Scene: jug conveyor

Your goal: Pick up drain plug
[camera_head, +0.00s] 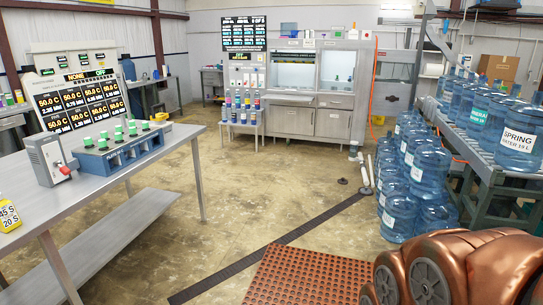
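A small dark round piece (343,181) lies on the concrete floor near the far end of the dark floor drain strip (270,246). It looks like the drain plug, but it is too small to make out in detail. My gripper is not in view.
A grey table (188,150) with a control panel is at left. A red-brown perforated mat (300,275) lies in front. Stacked blue water jugs (397,215) and a jug-laden conveyor (480,160) stand at right. The middle floor is open.

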